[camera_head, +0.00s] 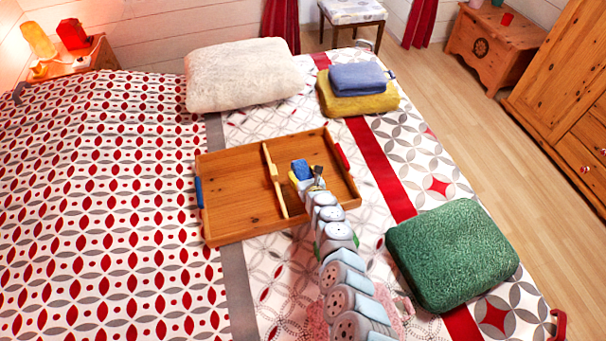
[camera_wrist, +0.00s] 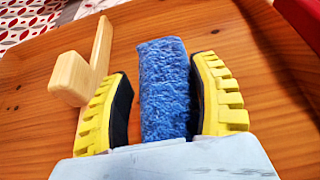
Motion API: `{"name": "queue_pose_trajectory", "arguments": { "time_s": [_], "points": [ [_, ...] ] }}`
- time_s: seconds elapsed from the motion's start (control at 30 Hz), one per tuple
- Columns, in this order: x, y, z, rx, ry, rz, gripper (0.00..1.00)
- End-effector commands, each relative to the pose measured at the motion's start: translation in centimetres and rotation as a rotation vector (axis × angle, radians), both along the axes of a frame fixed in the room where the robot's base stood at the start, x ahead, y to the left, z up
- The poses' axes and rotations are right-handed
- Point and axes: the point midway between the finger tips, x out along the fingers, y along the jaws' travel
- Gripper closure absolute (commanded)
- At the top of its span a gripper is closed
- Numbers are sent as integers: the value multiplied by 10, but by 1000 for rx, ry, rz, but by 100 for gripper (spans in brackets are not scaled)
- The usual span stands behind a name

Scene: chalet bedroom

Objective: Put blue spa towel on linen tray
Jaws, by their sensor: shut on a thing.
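The blue spa towel (camera_head: 300,168) is a small rolled terry towel, held in my gripper (camera_head: 303,177) over the right compartment of the wooden linen tray (camera_head: 232,195). In the wrist view the towel (camera_wrist: 165,88) stands between the yellow-backed, black-padded fingers of my gripper (camera_wrist: 163,100), which is shut on it. The tray's floor (camera_wrist: 270,75) fills most of that view, with the pale wooden divider (camera_wrist: 90,75) to the left of the fingers. I cannot tell whether the towel touches the tray floor. My arm hides part of the tray's front right area.
The tray lies on a patterned bedspread (camera_head: 110,210). Behind it are a cream pillow (camera_head: 243,74) and a folded blue towel (camera_head: 357,77) on a yellow one (camera_head: 358,103). A green cushion (camera_head: 452,255) lies at right. The tray's left compartment is empty.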

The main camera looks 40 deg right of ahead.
Motion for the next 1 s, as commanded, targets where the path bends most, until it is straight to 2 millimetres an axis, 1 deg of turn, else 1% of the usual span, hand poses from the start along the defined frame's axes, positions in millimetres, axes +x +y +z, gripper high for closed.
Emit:
{"name": "queue_pose_trajectory", "arguments": {
  "time_s": [0.17,0.2,0.27,0.3,0.57,0.7,1.0],
  "points": [
    [0,0,-5,0,0,0,75],
    [0,0,-4,0,0,-1,30],
    [0,0,-4,0,0,-1,12],
    [0,0,-4,0,0,-1,8],
    [0,0,-3,0,0,-1,8],
    [0,-1,3,0,0,-1,8],
    [-19,6,11,3,1,-5,8]
  ]
}}
